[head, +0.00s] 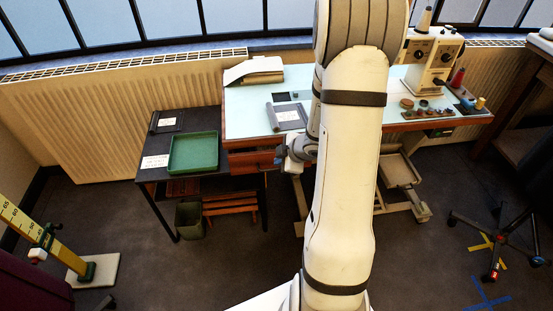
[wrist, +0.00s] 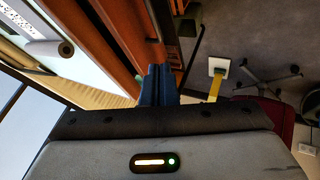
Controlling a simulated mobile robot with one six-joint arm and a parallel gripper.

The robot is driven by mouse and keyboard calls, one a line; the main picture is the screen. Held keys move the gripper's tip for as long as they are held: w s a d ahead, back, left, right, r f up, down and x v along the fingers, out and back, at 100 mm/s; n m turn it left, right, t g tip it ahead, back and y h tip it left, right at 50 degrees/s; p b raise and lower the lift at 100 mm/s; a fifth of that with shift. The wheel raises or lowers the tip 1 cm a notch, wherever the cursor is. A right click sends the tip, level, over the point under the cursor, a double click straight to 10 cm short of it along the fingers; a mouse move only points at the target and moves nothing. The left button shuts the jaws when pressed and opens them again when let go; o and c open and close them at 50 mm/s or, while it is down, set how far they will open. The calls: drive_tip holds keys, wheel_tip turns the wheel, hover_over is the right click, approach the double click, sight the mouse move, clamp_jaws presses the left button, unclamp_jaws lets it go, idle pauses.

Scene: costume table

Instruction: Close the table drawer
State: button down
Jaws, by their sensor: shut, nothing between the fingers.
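The table (head: 245,118) has a pale blue top and an orange-brown wooden front. Its drawer (head: 250,163) is at the front left, below the top's edge. How far it stands out is hard to tell, as my arm and gripper cover its right side. My gripper (head: 279,161) is at the right end of the drawer front. In the wrist view, the blue fingers (wrist: 158,84) are together and empty, close beside the brown wood of the table front (wrist: 118,45). I cannot tell whether they touch it.
A black side table (head: 148,173) with a green tray (head: 193,153) stands left of the table. A green bin (head: 189,220) is on the floor below. A sewing machine (head: 432,58) stands on the table's right. A black wheeled base (head: 500,235) is at right.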

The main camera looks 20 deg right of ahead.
sight(266, 153)
drive_tip(key=w+f, duration=0.2)
drive_tip(key=w+f+b, duration=0.1)
drive_tip(key=w+f, duration=0.1)
drive_tip(key=w+a+f, duration=0.1)
drive_tip(key=w+f, duration=0.1)
drive_tip(key=shift+w, duration=0.35)
drive_tip(key=shift+w+d+f, duration=0.1)
drive_tip(key=shift+w+d, duration=0.05)
drive_tip(key=shift+w, duration=0.6)
drive_tip(key=shift+w+d+r+p, duration=0.15)
drive_tip(key=shift+w+p, duration=0.3)
drive_tip(key=shift+p, duration=0.1)
drive_tip(key=shift+w+d+r+p, duration=0.1)
drive_tip(key=shift+w+p, duration=0.3)
drive_tip(key=shift+p, duration=0.15)
drive_tip(key=shift+w+d+f, duration=0.15)
drive_tip(key=shift+w+f, duration=0.05)
drive_tip(key=shift+w, duration=0.25)
drive_tip(key=shift+s+f, duration=0.1)
drive_tip(key=shift+s, duration=0.05)
